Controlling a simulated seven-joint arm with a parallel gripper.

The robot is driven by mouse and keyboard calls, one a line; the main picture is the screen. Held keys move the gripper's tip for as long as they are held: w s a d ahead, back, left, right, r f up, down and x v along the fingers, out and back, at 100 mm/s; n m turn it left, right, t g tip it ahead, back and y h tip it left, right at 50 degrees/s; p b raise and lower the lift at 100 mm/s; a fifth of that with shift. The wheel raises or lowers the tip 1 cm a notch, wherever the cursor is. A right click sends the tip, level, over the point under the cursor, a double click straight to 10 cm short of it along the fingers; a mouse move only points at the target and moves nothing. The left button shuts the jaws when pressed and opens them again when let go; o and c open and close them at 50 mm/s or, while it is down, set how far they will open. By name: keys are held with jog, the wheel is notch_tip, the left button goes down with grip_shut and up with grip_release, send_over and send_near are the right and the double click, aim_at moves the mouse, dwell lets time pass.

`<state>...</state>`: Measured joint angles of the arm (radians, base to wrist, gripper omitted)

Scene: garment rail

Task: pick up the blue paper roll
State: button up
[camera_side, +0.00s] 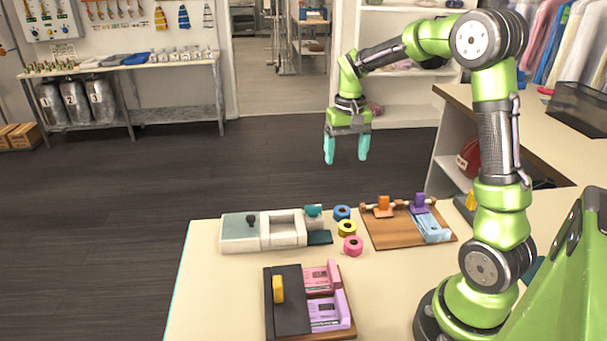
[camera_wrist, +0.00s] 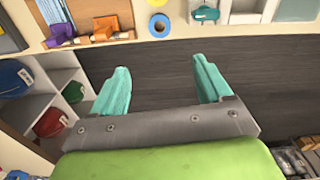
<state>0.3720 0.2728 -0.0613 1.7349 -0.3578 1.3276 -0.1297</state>
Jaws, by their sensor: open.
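The blue paper roll (camera_side: 342,213) stands on the table between the white device and the wooden board, just behind a yellow roll (camera_side: 347,228) and a pink roll (camera_side: 352,246). It also shows in the wrist view (camera_wrist: 159,22) near the top edge, with its round end and centre hole visible. My gripper (camera_side: 346,160) hangs in the air above and behind the table's far edge, its teal fingers pointing down. In the wrist view the fingers (camera_wrist: 160,85) are apart with nothing between them. The gripper is clear of the roll.
The white device (camera_side: 240,233) lies left of the rolls. The wooden board (camera_side: 385,235) with orange and purple blocks lies right. A dark tray (camera_side: 285,318) with pink and purple cards is at the front. The table's left side (camera_side: 205,290) is bare.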

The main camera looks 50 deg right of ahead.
send_over(342, 211)
jog(key=f, duration=1.1)
jog(key=shift+w+d+f, duration=0.2)
jog(key=shift+d, duration=0.1)
jog(key=shift+s+a+f, duration=0.1)
jog(key=shift+f, duration=1.25)
jog(key=shift+s+a+f, duration=0.1)
jog(key=shift+f, duration=1.2)
jog(key=shift+c, duration=0.4)
jog(key=c, duration=1)
jog(key=shift+c, duration=0.2)
jog(key=shift+r, duration=0.15)
